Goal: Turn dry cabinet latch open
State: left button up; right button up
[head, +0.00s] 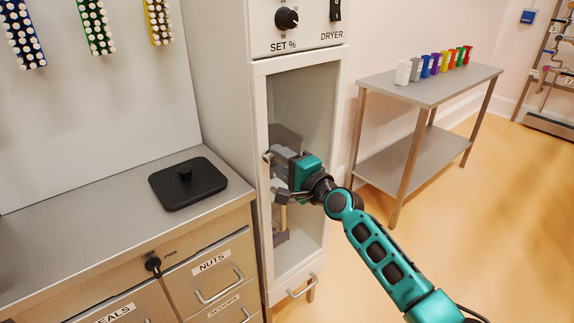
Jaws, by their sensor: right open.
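The dry cabinet (258,120) is the tall pale grey cabinet in the middle of the head view, with a large framed front. My right gripper (275,175) is at the left side of this front, about halfway up, pointing left. Its jaws are open, with one finger above the other in the picture. A pale upright bar (283,216) shows just below the gripper; I cannot tell if it is part of the latch. The latch itself is not clearly visible, and the gripper covers this area. I cannot tell whether the gripper touches it. My left gripper is out of view.
The cabinet's top panel has a SET % dial (286,19) and a DRYER switch (336,10). A counter with a black lidded tray (187,183) and drawers stands left. A steel table (430,88) with several coloured items stands right. Open floor (480,225) lies at right.

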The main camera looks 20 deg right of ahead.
jog(key=v, duration=1.2)
jog(key=shift+s, duration=0.35)
jog(key=shift+d, duration=0.15)
jog(key=s+a+f+n+g+h, duration=0.2)
jog(key=s+a+f+n+g, duration=0.1)
jog(key=s+f+n, duration=0.5)
jog(key=s+a+f+n+g+h, duration=0.2)
jog(key=s+f+n, duration=0.6)
jog(key=s+f, duration=0.4)
notch_tip(320, 180, down, 3)
jog(key=shift+s+a+r+n+g, duration=0.2)
jog(key=shift+a+n+g, duration=0.25)
jog(key=shift+g, duration=0.15)
jog(key=shift+w, duration=0.1)
jog(key=shift+c, duration=0.4)
